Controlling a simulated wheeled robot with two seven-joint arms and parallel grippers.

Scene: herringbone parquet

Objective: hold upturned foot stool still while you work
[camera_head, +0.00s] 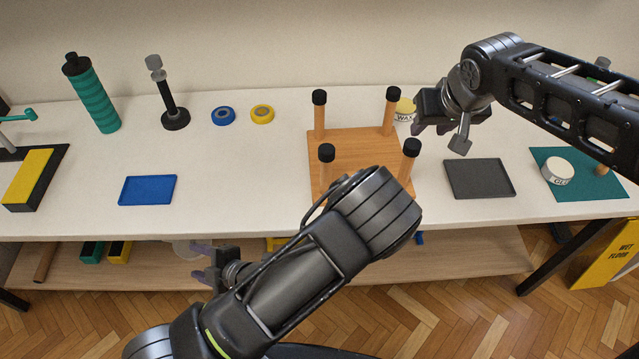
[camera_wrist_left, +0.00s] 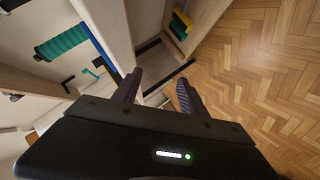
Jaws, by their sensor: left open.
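The upturned foot stool (camera_head: 362,148) lies on its wooden top on the white table in the head view. Its legs point up with black tips, and my left arm hides part of its near edge. My left gripper (camera_head: 208,268) is open and empty, low in front of the table's front edge and left of the stool. Its two fingers also show apart in the left wrist view (camera_wrist_left: 160,92). My right gripper (camera_head: 440,125) is above the table, just right of the stool's legs.
A blue tray (camera_head: 148,190) and teal bottle (camera_head: 92,95) are left; a dark tray (camera_head: 480,178) and round tin (camera_head: 558,171) on a green mat (camera_head: 590,190) are right. Blue (camera_head: 223,115) and yellow tape rolls (camera_head: 262,113) lie behind. A lower shelf (camera_head: 470,254) runs below.

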